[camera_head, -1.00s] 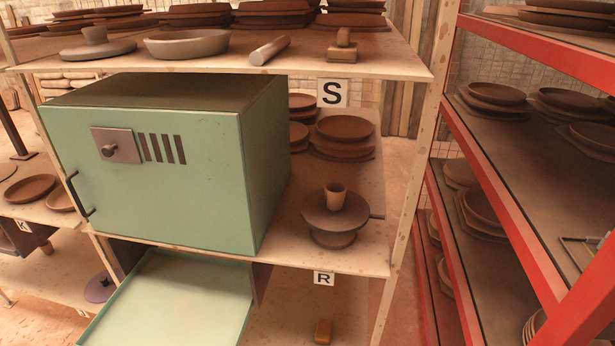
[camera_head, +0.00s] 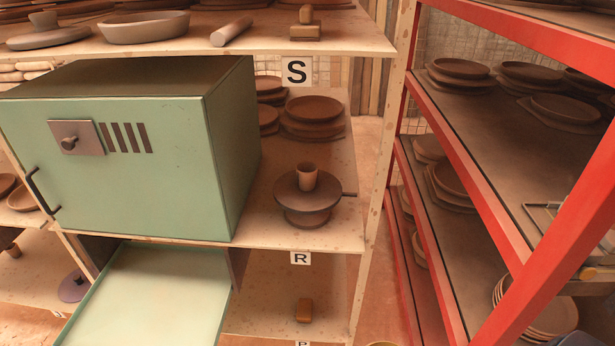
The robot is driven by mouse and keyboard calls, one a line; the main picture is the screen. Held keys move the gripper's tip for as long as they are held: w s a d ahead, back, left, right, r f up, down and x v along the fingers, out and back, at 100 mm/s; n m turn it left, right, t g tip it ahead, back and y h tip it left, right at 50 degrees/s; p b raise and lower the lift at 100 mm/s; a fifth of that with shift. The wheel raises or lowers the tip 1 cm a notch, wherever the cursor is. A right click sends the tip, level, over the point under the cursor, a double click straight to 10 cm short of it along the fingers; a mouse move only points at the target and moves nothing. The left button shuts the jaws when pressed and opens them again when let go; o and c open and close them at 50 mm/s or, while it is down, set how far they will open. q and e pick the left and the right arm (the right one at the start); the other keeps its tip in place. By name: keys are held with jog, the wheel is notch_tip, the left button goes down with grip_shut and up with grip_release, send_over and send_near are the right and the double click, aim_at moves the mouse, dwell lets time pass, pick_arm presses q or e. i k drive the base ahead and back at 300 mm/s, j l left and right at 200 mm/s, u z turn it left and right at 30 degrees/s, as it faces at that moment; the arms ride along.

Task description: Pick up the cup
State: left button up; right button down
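A small brown clay cup (camera_head: 307,177) stands upright on a dark round wheel-like stand (camera_head: 311,205). The stand sits on the wooden shelf (camera_head: 270,230) above the R label, to the right of the green cabinet. Nothing blocks the front of the cup. Neither of my grippers is in the picture.
The green cabinet (camera_head: 130,160) fills the shelf to the left of the cup. Stacked brown plates (camera_head: 314,118) stand behind it. A wooden post (camera_head: 380,190) and a red rack (camera_head: 470,180) rise to the right. An upper shelf (camera_head: 350,42) overhangs the cup's shelf.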

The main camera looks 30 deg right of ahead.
aim_at(307, 177)
jog(key=l+z, duration=0.25)
jog(key=z, duration=0.15)
jog(key=l+z, duration=0.2)
jog(key=z, duration=0.2)
